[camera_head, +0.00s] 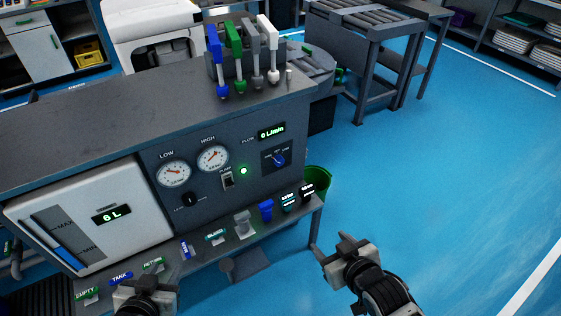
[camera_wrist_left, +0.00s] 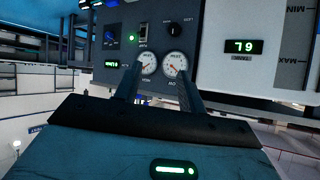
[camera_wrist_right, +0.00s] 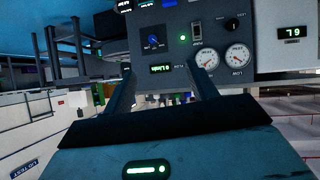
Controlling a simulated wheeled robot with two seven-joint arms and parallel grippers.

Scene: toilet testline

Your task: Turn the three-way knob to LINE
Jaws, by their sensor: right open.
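The three-way knob (camera_head: 279,160) is blue and sits on a dark square plate at the right end of the grey panel. Its small labels and pointer are too small to read surely. It also shows in the left wrist view (camera_wrist_left: 108,38) and the right wrist view (camera_wrist_right: 153,42). My right gripper (camera_head: 330,246) is open and empty, below and right of the knob, clear of the bench. My left gripper (camera_wrist_left: 159,68) is open and empty in its own wrist view, facing the gauges. In the head view only its back shows, at the bottom left. Neither gripper touches the knob.
The panel also has two gauges (camera_head: 213,157), a switch (camera_head: 227,180), a lit green lamp (camera_head: 243,170), a black knob (camera_head: 190,199) and a flow display (camera_head: 271,131). A ledge (camera_head: 222,254) with several small labelled items juts out below. The floor at right is clear.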

